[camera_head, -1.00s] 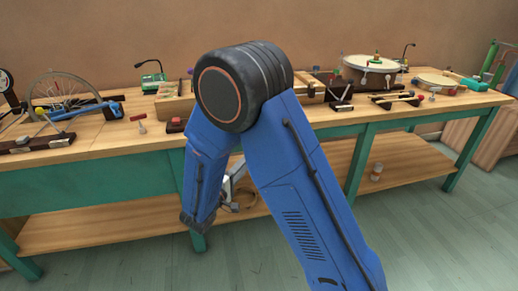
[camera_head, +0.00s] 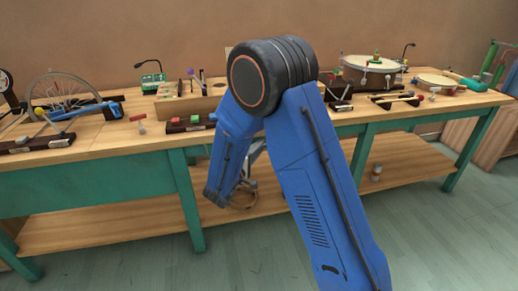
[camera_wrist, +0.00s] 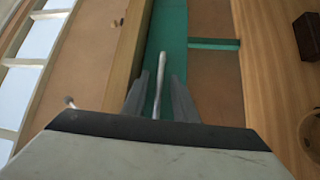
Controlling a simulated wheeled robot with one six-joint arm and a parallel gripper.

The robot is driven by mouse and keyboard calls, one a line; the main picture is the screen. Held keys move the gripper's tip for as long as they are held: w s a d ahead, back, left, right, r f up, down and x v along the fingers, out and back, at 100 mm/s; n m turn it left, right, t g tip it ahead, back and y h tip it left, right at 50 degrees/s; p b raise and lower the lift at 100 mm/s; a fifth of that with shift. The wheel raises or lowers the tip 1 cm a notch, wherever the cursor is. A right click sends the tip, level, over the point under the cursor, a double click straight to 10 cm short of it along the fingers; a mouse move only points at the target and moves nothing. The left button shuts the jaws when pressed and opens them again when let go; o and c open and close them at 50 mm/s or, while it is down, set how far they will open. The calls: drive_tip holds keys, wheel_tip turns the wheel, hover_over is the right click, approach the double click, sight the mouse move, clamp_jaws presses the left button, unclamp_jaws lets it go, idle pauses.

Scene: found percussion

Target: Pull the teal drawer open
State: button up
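In the wrist view a teal front (camera_wrist: 173,35) lies ahead of my gripper, just below the wooden bench-top edge. A thin silver bar handle (camera_wrist: 161,75) runs along it. My gripper (camera_wrist: 163,82) is open, with one finger on each side of the handle. Narrow gaps show between the handle and both fingers, so it is around the bar but not shut on it. In the head view my blue arm hides the drawer front and handle, and the fingers cannot be made out there. I see no open gap at the drawer.
The wooden bench top (camera_head: 100,145) carries a spoked wheel (camera_head: 62,95), a drum (camera_head: 372,70) and several small instruments. A teal leg (camera_head: 187,200) and a lower shelf (camera_head: 110,232) stand under it. A small jar (camera_head: 376,172) is on the shelf. The floor in front is clear.

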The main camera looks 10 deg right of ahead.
clamp_jaws()
idle(1.4)
